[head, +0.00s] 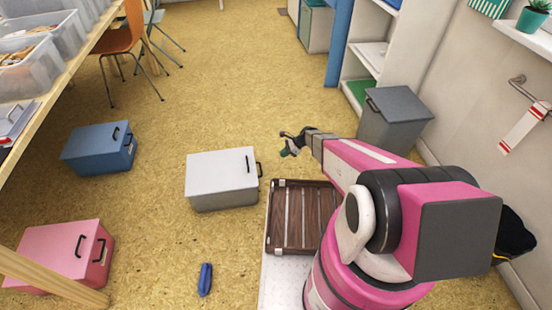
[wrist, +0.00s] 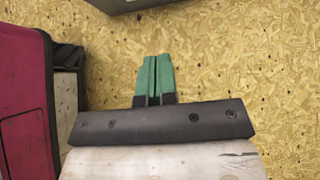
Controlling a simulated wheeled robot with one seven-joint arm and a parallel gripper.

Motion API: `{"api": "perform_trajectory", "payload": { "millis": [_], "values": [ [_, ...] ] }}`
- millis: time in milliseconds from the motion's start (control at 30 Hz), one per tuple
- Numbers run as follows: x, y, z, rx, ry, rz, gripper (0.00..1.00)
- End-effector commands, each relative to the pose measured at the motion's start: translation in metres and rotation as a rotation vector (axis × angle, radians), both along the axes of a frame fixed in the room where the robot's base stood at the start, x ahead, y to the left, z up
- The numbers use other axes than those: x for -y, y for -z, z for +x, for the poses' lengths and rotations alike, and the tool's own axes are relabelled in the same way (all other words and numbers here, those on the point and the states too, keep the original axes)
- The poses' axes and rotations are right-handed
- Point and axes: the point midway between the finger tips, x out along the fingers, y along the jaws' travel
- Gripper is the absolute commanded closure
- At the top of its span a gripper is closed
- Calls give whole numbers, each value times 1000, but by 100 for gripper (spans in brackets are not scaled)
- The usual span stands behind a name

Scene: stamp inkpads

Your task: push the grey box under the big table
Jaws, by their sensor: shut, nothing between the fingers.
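A dark grey box (head: 392,118) with a black handle stands on the floor at the right, beside the white shelf and the wall. A paler, whitish-grey box (head: 222,180) stands on open floor in the middle. The big table (head: 72,68) runs along the left side; its wooden edge and a leg (head: 55,278) show. My gripper (head: 288,146) is shut and empty, between the two boxes and clear of both in the head view. Its green fingers (wrist: 154,70) are together in the wrist view. A grey edge (wrist: 135,5) shows at the top there; I cannot tell which box it is.
A blue box (head: 98,148) and a pink box (head: 65,255) stand by the table at the left. A small blue object (head: 205,280) lies on the floor. An orange chair (head: 122,38) stands behind. A white shelf (head: 368,55) is at the right. The middle floor is open.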

Motion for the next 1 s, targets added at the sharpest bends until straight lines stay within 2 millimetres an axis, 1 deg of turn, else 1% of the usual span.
{"api": "perform_trajectory", "payload": {
  "millis": [500, 700, 833, 1000],
  "values": [
    [-64, 66, -14, 2, -6, -3, 100],
    [-89, 63, -21, 4, -5, -2, 100],
    [-97, 62, -23, 4, -4, -1, 100],
    [-100, 62, -23, 3, -3, -2, 100]
  ]
}}
